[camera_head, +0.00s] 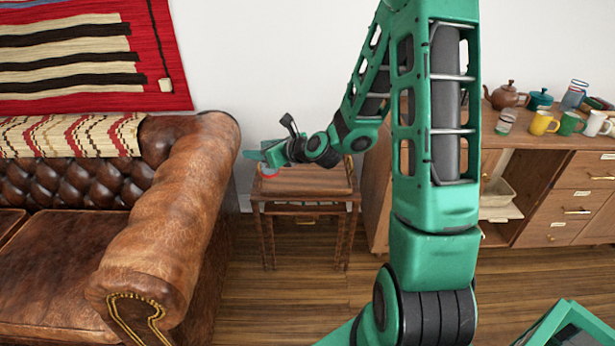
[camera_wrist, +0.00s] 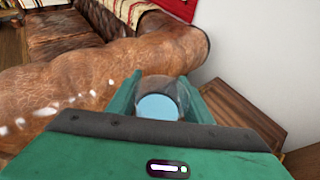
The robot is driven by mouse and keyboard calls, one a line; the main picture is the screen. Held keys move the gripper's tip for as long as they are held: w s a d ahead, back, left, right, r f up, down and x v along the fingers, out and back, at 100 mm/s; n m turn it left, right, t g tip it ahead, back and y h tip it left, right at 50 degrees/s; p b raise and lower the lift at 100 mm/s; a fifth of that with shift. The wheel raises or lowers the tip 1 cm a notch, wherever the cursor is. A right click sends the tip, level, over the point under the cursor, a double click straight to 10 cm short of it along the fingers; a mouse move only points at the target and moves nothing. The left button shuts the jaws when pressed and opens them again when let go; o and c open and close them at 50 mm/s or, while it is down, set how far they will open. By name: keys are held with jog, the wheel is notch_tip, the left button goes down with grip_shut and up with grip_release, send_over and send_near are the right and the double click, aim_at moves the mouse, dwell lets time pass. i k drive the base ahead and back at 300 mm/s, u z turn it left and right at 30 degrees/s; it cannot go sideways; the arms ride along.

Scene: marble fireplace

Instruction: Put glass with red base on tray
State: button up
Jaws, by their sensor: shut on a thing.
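My gripper (camera_head: 262,164) is at the end of the outstretched arm, above the left part of a small wooden side table beside the sofa. It is shut on a glass (camera_wrist: 160,102), seen from above in the wrist view with a clear rim and a pale blue inside. A small red patch of the held glass (camera_head: 269,170) shows below the gripper in the head view. A brown wooden tray (camera_head: 318,181) seems to lie on the side table; it blends with the tabletop. In the wrist view, the wooden surface (camera_wrist: 235,102) lies right of the fingers.
The brown leather sofa's arm (camera_head: 180,190) stands close left of the side table (camera_head: 306,207). A wooden cabinet (camera_head: 375,195) stands to its right, with a teapot (camera_head: 508,95), a yellow mug (camera_head: 542,123) and other cups on top. The white wall is behind.

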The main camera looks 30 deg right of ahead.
aim_at(325, 179)
jog(key=i, duration=1)
